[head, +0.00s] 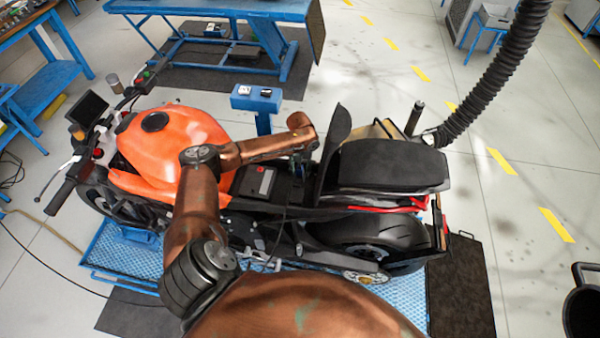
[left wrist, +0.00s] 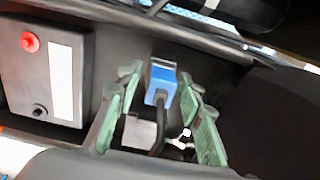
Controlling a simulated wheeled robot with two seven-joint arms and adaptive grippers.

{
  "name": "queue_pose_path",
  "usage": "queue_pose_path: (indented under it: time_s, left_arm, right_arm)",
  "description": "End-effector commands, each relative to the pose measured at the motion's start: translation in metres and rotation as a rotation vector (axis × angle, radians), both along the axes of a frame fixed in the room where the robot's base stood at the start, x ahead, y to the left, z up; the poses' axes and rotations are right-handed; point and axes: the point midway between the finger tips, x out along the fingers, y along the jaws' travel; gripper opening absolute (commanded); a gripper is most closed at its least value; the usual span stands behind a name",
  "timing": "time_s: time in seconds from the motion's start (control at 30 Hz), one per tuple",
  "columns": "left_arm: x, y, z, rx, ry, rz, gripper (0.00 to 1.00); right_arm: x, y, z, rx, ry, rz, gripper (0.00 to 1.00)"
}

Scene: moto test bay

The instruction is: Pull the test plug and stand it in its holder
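In the left wrist view a blue plug (left wrist: 161,76) with a black cable (left wrist: 159,125) sits in the dark bay under the motorcycle's raised seat. My left gripper (left wrist: 160,92) is open, with its green finger pads on either side of the plug and cable. A gap shows on both sides, so the fingers do not appear to grip it. In the head view my left gripper (head: 301,168) reaches down into the bay; the plug is hard to make out there. A blue post with a small box top (head: 257,97) stands behind the motorcycle; I cannot tell if it is the holder. My right gripper is not in view.
A battery (left wrist: 45,70) with a red terminal lies left of the plug. A black hose (head: 497,70) hangs at the upper right. A blue bench (head: 220,10) is behind.

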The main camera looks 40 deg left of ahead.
Motion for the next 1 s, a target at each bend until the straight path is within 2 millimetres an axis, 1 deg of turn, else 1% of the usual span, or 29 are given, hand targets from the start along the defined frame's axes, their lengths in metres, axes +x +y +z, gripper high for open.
queue_pose_path:
  time_s: [0.03,0.07,0.47,0.8,1.0]
  left_arm:
    - [0.0000,-0.0002,0.0000,0.000,0.000,0.000,0.30]
    - [0.0000,-0.0002,0.0000,0.000,0.000,0.000,0.28]
    - [0.0001,-0.0003,0.0002,0.000,0.000,0.000,0.00]
    - [0.0002,-0.0001,0.0007,0.000,0.000,0.000,0.00]
    - [0.0004,0.0000,0.0061,0.000,-0.001,0.000,0.00]
  right_arm:
    - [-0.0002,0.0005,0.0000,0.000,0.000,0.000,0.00]
    - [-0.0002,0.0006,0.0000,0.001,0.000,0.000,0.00]
    - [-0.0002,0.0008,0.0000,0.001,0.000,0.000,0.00]
    - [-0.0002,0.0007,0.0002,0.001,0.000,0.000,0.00]
    - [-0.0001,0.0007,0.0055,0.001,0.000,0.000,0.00]
